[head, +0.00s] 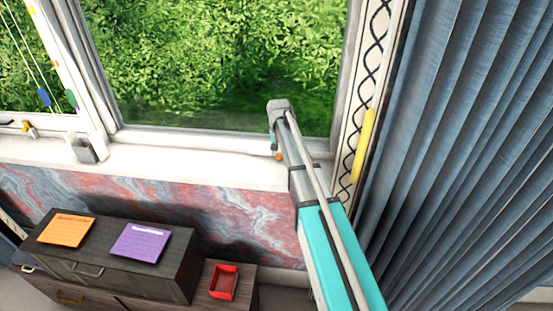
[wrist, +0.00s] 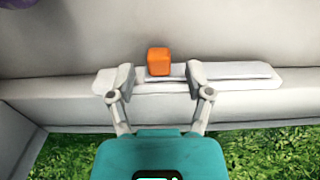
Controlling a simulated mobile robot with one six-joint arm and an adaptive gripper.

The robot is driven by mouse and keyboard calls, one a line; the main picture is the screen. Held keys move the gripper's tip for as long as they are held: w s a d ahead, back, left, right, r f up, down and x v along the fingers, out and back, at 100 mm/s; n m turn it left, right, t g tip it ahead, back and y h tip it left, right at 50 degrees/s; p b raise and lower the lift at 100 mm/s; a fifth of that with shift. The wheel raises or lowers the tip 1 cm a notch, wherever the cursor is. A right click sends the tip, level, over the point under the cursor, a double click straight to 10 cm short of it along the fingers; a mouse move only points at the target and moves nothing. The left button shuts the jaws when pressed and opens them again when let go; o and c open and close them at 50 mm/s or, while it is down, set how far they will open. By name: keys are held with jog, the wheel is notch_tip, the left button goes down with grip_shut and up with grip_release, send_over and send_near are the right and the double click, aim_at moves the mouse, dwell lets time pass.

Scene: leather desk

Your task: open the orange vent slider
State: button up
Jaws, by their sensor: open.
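The orange vent slider (wrist: 158,62) is a small orange block on a pale vent strip (wrist: 238,72) along the window frame, in the wrist view. It sits left of the strip's middle, near a raised plate that runs to the right. My gripper (wrist: 161,78) is open, its two pale fingers to the left and right of the slider and slightly nearer the camera. No contact with the slider is visible. In the head view my arm hides most of the gripper, and a small orange bit (head: 278,156) shows beside it at the lower window frame.
A blue curtain (head: 460,150) hangs right of my arm, beside a yellow bar (head: 363,146). Below the sill (head: 190,164) stands a dark cabinet (head: 110,268) with an orange sheet (head: 67,230) and a purple sheet (head: 140,243). A red tray (head: 223,282) lies to its right.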

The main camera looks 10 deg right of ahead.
jog(key=shift+f+b, duration=0.45)
jog(key=shift+f, duration=0.2)
grip_shut()
